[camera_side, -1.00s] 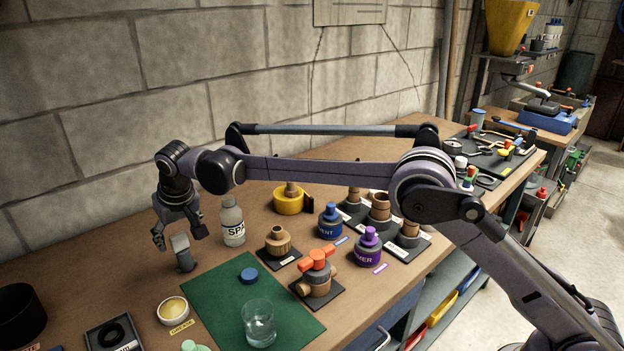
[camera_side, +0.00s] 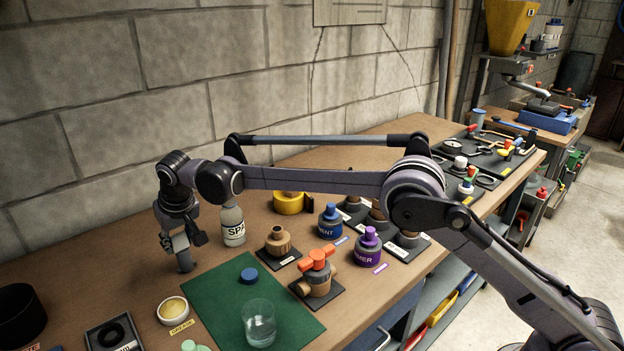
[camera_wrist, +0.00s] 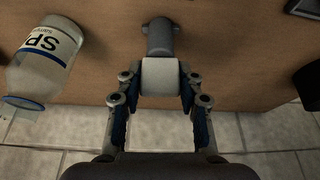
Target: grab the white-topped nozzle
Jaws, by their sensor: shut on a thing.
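The white-topped nozzle (camera_wrist: 161,76) has a pale top and a grey lower body (camera_wrist: 158,38). In the wrist view its top sits between my two fingers. My gripper (camera_wrist: 160,88) is shut on the top, with a fingertip at each side. In the side view my gripper (camera_side: 180,243) points down over the nozzle, whose grey body (camera_side: 185,262) stands on the bench. The fingers hide most of the white top there.
A white spray bottle (camera_side: 233,225) stands close to the right of my gripper. A green mat (camera_side: 215,297) lies in front, with a blue cap (camera_side: 249,275) and a glass (camera_side: 259,323). A grease tin (camera_side: 173,310) is nearer the front. The block wall is behind.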

